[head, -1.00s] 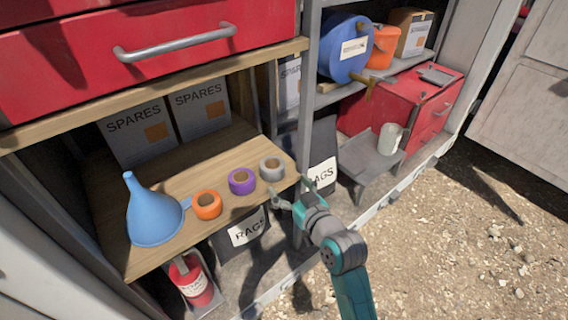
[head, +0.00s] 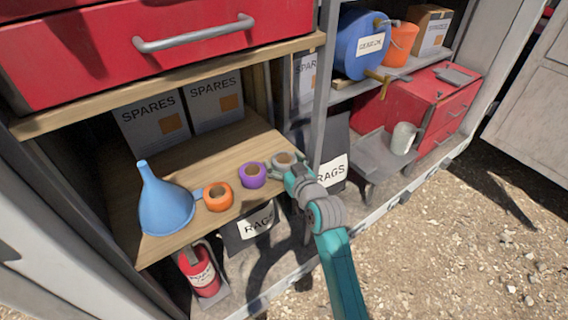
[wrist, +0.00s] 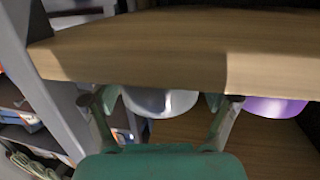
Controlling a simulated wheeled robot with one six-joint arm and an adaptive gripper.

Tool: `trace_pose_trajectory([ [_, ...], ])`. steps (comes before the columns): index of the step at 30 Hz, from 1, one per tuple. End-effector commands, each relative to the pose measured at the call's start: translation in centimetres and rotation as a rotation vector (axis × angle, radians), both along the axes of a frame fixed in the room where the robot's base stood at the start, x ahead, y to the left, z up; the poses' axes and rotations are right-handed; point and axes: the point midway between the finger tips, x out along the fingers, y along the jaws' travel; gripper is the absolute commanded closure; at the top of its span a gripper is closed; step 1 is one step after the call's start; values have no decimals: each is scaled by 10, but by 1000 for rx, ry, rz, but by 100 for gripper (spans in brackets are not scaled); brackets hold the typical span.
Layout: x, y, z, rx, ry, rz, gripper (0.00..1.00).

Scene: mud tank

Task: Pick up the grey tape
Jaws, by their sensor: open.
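The grey tape (head: 284,153) lies at the right end of the wooden shelf in the head view, right of the purple tape (head: 251,175). My gripper (head: 286,167) is open and reaches the tape from the front, partly hiding it. In the wrist view the grey tape (wrist: 160,104) shows between the two spread fingers of my gripper (wrist: 162,112). Its far part is cut off by a wooden board. I cannot tell whether the fingers touch it.
The orange tape (head: 218,196) and blue funnel (head: 166,204) stand farther left on the shelf (head: 128,222). Purple tape (wrist: 272,107) is close right of my gripper in the wrist view. A wooden board (wrist: 150,48) crosses above. A grey post (head: 322,90) stands just right.

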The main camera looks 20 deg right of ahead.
Motion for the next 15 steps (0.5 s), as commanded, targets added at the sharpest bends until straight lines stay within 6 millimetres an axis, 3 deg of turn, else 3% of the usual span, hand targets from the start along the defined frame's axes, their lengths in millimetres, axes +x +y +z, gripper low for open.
trace_pose_trajectory([
  [4, 0, 0, 0, 0, 0, 0, 14],
  [10, 0, 0, 0, 0, -1, 0, 64],
  [15, 0, 0, 1, 0, -1, 0, 65],
])
